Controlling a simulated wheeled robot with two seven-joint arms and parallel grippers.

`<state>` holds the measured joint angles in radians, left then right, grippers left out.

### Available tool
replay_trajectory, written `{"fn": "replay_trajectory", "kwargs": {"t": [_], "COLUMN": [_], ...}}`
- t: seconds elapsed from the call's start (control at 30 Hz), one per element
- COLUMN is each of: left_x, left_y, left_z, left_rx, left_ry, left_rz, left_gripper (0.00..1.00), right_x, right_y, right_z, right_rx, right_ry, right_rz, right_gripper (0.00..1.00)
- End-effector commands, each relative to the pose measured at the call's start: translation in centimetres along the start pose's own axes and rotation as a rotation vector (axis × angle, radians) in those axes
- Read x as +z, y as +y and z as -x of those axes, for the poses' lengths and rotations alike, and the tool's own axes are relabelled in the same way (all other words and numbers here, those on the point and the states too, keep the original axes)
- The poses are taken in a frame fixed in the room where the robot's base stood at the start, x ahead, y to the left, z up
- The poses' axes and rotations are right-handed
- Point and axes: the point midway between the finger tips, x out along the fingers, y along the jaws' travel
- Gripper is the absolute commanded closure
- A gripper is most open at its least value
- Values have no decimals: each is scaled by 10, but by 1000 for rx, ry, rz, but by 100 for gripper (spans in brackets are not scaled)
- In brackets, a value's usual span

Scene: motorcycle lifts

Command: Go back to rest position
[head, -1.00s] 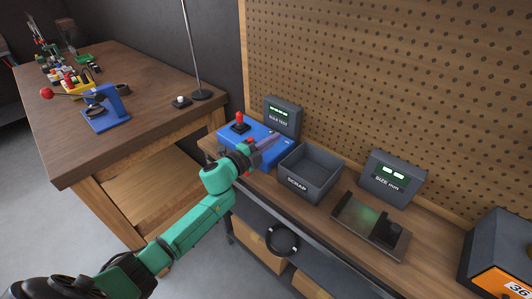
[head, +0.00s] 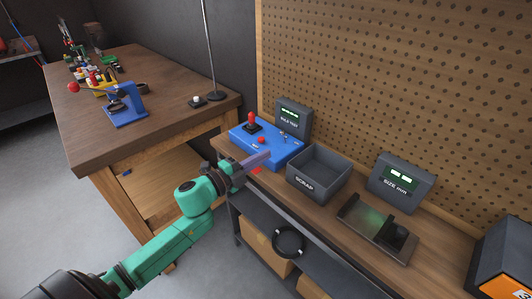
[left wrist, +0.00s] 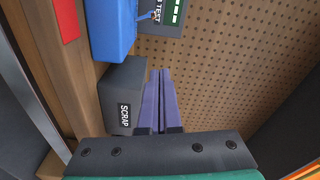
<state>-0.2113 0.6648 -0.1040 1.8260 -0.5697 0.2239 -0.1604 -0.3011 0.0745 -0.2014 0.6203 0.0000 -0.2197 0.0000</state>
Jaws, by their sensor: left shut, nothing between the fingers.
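My left gripper (head: 256,160) shows in the head view, on a green arm coming in from the lower left. Its purple fingers are shut with nothing between them, in front of the blue bulb test box (head: 270,146) and left of the SCRAP bin. In the left wrist view the shut fingers (left wrist: 158,90) lie side by side, with the SCRAP bin (left wrist: 122,85) just left of them and the blue box (left wrist: 112,28) above. My right gripper is not in view.
The narrow bench holds the open SCRAP bin (head: 319,174), a size display (head: 401,182) and a dark measuring plate (head: 378,229). A pegboard (head: 400,80) stands behind. A larger wooden table (head: 160,100) is at the left. Open floor (head: 50,200) lies at the lower left.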

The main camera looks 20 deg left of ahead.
Motion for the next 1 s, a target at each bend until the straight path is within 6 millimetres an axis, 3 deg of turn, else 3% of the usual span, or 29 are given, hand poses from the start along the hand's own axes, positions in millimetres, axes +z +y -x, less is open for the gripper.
{"fn": "replay_trajectory", "kwargs": {"t": [0.2, 0.33, 0.43, 0.53, 0.7, 1.0], "left_x": [1, 17, 36, 40, 20, -47], "left_y": [1, 11, 41, 80, 132, 182], "left_z": [0, 8, 34, 68, 119, 196], "left_rx": [-2, -11, 27, 111, 275, 587], "left_ry": [-17, -199, -461, -687, -943, -1226], "left_rz": [17, 194, 458, 692, 957, 1253], "left_gripper": [100, 100, 100, 100, 100, 100], "right_x": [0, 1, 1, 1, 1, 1], "right_y": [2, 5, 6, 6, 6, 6], "right_z": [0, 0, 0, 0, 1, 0], "right_rx": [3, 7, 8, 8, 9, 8], "right_ry": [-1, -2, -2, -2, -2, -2], "right_rz": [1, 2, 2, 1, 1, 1], "right_gripper": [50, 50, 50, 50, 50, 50]}}
